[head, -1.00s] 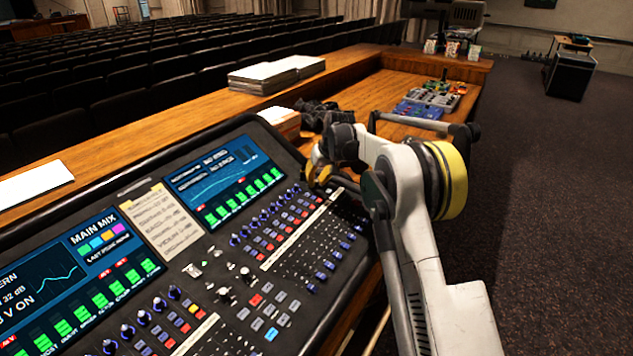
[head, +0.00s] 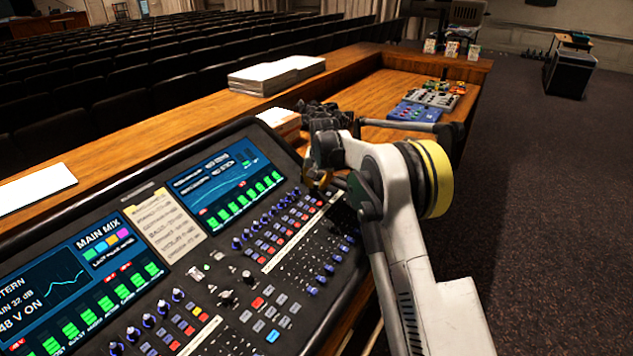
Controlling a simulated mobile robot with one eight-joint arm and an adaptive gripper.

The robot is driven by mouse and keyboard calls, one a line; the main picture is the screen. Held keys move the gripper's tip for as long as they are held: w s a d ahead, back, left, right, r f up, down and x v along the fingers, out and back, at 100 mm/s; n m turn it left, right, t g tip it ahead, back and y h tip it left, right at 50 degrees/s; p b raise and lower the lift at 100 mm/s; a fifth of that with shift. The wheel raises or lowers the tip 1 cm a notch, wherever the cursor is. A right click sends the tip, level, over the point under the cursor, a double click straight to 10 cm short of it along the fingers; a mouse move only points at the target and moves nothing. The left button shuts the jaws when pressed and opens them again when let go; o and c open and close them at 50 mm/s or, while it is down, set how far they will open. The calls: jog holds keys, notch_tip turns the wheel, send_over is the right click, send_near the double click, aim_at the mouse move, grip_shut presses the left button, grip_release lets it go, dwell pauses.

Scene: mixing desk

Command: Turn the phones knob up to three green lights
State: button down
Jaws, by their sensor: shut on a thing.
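The mixing desk (head: 190,262) fills the lower left of the head view, with lit screens and rows of knobs. My gripper (head: 318,183) is at the desk's far right corner, pointing down at the panel beside the right screen. Its fingers are small and dark here. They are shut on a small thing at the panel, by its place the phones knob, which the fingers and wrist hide. I cannot read the knob's label or setting. Green level bars show on the right screen (head: 226,183), but I cannot make out separate phones lights.
A paper note (head: 165,228) lies between the screens. Paper stacks (head: 275,76) sit on the wooden ledge behind. A blue box (head: 413,112) and other small gear lie on the wooden desk beyond my arm. Open carpet is on the right.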

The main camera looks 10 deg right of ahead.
jog(key=m+h+p, duration=0.1)
jog(key=m, duration=0.4)
jog(key=shift+m+g+p, duration=0.3)
jog(key=shift+m+p, duration=0.1)
jog(key=shift+h, duration=0.3)
jog(key=c, duration=1.3)
grip_release()
jog(key=shift+c, duration=0.2)
jog(key=v, duration=1.2)
jog(key=shift+w, duration=0.1)
jog(key=shift+r, duration=0.1)
